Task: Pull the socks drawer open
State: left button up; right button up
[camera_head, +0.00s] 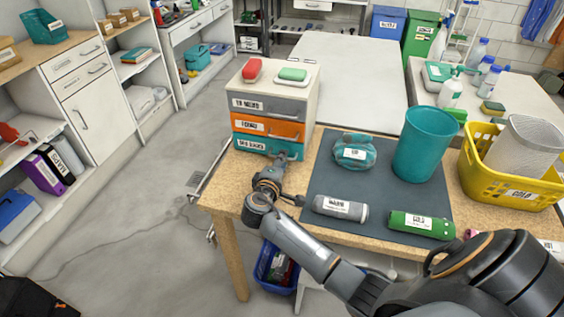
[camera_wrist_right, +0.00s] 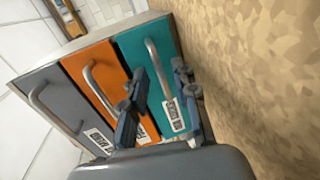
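A small drawer unit (camera_head: 291,77) stands at the left end of the wooden table, with a grey, an orange and a teal drawer from top to bottom. The teal bottom drawer (camera_head: 239,141) has a label that seems to read socks; it also shows in the right wrist view (camera_wrist_right: 134,45). All three drawers look shut. My right gripper (camera_head: 278,165) is in front of the teal drawer. In the wrist view the right gripper (camera_wrist_right: 160,78) has its fingers apart, one on each side of the teal drawer's metal handle (camera_wrist_right: 153,57). Contact cannot be told. My left gripper is not in view.
A dark mat (camera_head: 320,175) beside the unit holds a teal bundle (camera_head: 355,152), a teal cup (camera_head: 424,145), a grey roll (camera_head: 340,208) and a green roll (camera_head: 422,224). A yellow basket (camera_head: 505,186) stands right. Open floor lies left of the table.

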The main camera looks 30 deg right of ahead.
grip_shut()
jog(key=f+v, duration=0.1)
jog(key=v, duration=0.3)
jog(key=p+v, duration=0.1)
jog(key=v, duration=0.3)
jog(key=f+p+v, duration=0.1)
jog(key=v, duration=0.4)
jog(key=shift+s+a+f, duration=0.25)
jog(key=shift+a+f, duration=0.1)
jog(key=shift+f, duration=0.05)
jog(key=shift+o, duration=1.1)
grip_release()
